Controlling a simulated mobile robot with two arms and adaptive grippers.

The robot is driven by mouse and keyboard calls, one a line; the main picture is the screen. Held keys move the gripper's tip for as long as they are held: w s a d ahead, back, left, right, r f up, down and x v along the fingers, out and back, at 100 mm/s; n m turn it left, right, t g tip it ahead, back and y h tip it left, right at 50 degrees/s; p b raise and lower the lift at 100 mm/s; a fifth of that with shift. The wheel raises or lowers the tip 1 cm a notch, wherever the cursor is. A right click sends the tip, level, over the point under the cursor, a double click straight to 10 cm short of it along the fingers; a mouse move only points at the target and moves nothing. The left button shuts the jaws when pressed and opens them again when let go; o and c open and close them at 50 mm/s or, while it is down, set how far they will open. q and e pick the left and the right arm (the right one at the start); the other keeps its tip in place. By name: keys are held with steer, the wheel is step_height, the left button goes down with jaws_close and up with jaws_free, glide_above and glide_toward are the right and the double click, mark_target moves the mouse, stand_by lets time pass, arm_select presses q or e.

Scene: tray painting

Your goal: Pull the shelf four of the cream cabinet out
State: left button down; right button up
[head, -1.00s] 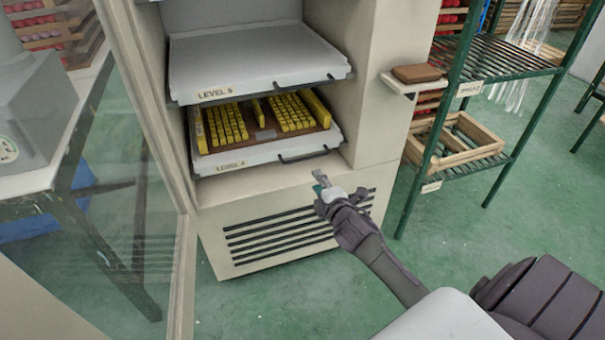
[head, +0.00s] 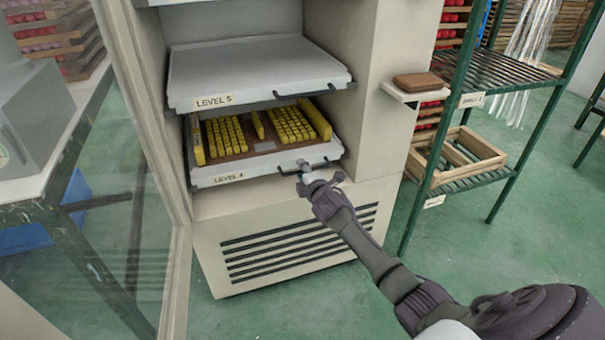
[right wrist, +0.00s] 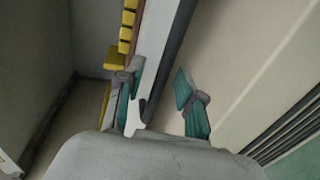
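The cream cabinet (head: 375,90) stands with its front open. Shelf four (head: 258,167) is a white tray labelled "LEVEL 4", holding a brown board with rows of yellow pieces. Its dark bar handle (head: 325,163) is at the right of its front edge. My right gripper (head: 304,167) is at the left part of that handle. In the right wrist view the gripper (right wrist: 158,92) has its teal-padded fingers apart, with the shelf's white front edge (right wrist: 158,40) and the dark handle (right wrist: 174,58) between them. I cannot tell whether they touch. My left gripper is out of view.
Shelf five (head: 255,75) is directly above, with its own handle. A transparent door (head: 120,190) stands open at the left. A small side ledge (head: 415,95) with a brown block and a green rack (head: 510,75) are at the right. The floor in front is clear.

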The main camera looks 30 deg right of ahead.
steer(key=shift+w, duration=0.15)
jaws_close()
stand_by(0.4)
